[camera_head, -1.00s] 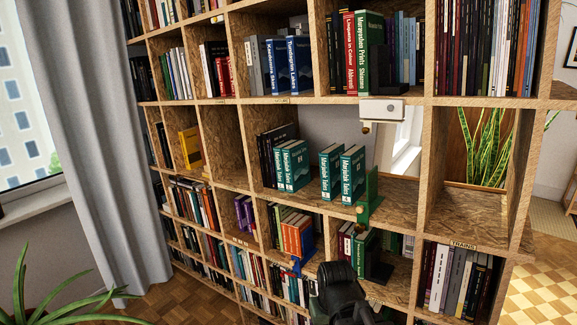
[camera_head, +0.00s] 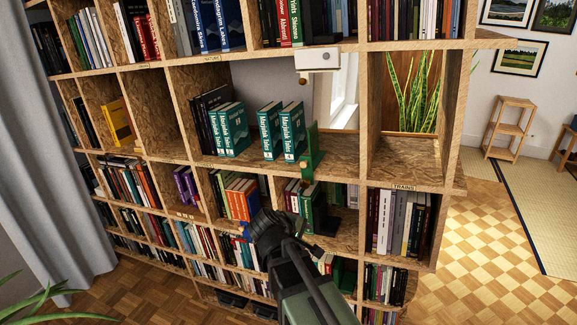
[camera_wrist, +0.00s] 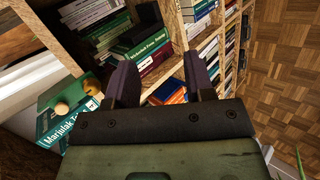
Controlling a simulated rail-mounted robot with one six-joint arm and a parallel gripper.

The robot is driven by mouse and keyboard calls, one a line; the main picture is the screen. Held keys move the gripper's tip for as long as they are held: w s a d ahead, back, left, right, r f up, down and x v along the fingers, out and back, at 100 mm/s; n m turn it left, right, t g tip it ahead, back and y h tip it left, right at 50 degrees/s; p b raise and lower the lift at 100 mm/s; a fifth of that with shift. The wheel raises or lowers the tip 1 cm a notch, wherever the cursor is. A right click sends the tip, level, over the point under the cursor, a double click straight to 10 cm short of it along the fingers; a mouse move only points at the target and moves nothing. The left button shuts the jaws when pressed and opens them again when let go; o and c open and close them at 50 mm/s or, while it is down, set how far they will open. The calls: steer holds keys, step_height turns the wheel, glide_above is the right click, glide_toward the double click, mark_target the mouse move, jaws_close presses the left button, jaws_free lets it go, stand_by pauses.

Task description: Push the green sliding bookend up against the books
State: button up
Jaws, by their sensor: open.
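The green sliding bookend (camera_head: 311,152) stands upright on the middle shelf, just right of a pair of teal books (camera_head: 282,132). A round knob (camera_head: 308,167) is low on its front. Another teal pair (camera_head: 229,129) stands further left, with a gap between the pairs. My gripper (camera_head: 262,224) is below and left of the bookend, in front of the lower shelf row. In the wrist view my gripper (camera_wrist: 161,82) has its fingers apart with nothing held between them.
Dark books (camera_head: 207,112) stand left of the teal ones. A blue bookend (camera_head: 246,229) and orange books (camera_head: 240,199) are in the compartment below, near my gripper. A white box (camera_head: 317,60) is on the upper shelf edge. The shelf right of the green bookend is bare.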

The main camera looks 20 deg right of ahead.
steer(key=w+d+r+n+t+h, duration=0.2)
steer(key=w+r+n+t+h, duration=0.1)
steer(key=w+r+n, duration=0.3)
steer(key=n+t, duration=0.6)
steer(key=n, duration=0.8)
glide_toward(303, 165)
steer(key=shift+h, duration=0.4)
steer(key=x, duration=1)
steer(key=shift+w+a+f, duration=0.1)
steer(key=shift+a+f, duration=0.1)
steer(key=shift+f, duration=0.15)
jaws_close()
